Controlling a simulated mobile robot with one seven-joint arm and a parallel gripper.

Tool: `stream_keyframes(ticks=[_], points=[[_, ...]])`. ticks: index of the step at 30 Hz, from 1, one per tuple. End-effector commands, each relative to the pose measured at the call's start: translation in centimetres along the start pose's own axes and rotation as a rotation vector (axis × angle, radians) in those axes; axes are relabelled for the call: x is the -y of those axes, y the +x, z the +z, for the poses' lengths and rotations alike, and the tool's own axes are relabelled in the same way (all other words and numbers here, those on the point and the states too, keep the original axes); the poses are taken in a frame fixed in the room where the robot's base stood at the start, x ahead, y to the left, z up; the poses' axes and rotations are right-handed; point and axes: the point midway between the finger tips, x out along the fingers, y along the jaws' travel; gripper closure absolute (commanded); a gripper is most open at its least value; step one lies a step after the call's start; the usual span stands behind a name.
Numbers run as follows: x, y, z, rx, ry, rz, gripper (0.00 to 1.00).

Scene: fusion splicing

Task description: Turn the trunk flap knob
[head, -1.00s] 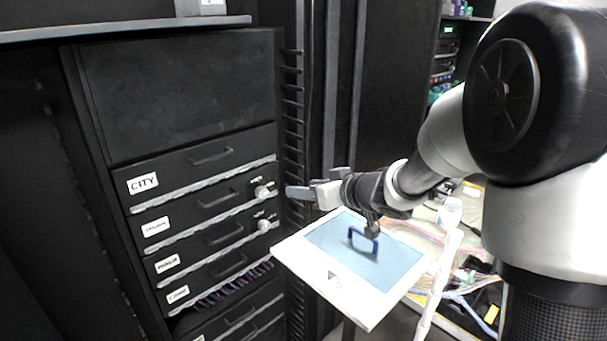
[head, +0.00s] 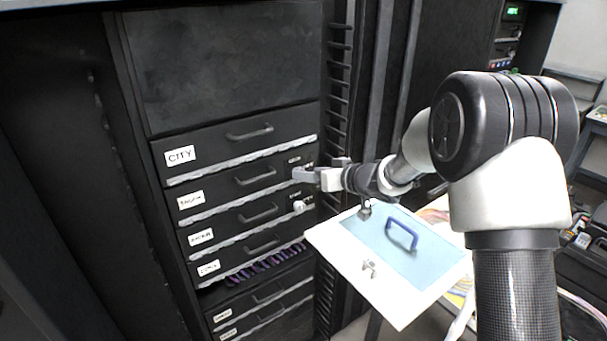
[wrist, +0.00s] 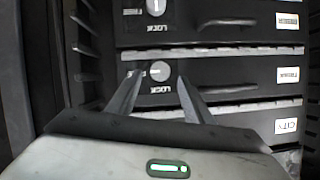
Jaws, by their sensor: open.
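The trunk flap knob (wrist: 159,70) is a small round light-grey knob with a slot mark, on the dark flap below the CITY flap. The wrist view shows the panel upside down, with "LOCK" printed near the knob. My gripper (wrist: 157,80) is open, with its two fingertips on either side of the knob in that view. I cannot tell whether they touch it. In the head view my gripper (head: 304,174) reaches the right end of the trunk flap (head: 225,189) from the right and largely hides the knob.
A second knob (head: 299,206) sits on the flap just below; the wrist view shows it too (wrist: 156,6). Flap handles (head: 254,175) lie to the left. A white-framed blue panel with a blue handle (head: 401,234) stands below my arm. A slotted rail (head: 340,100) borders the flaps.

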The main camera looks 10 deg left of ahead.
Motion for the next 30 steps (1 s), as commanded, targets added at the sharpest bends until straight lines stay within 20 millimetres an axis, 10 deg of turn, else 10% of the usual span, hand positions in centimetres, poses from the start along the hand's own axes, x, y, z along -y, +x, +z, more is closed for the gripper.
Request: stream_keyframes(ticks=[18,26,30], points=[[0.0,3.9,0.0,0.000,0.000,0.001,0.54],[0.0,3.9,0.0,0.000,0.000,0.001,0.94],[0.0,3.9,0.0,-0.001,-0.003,0.002,0.95]])
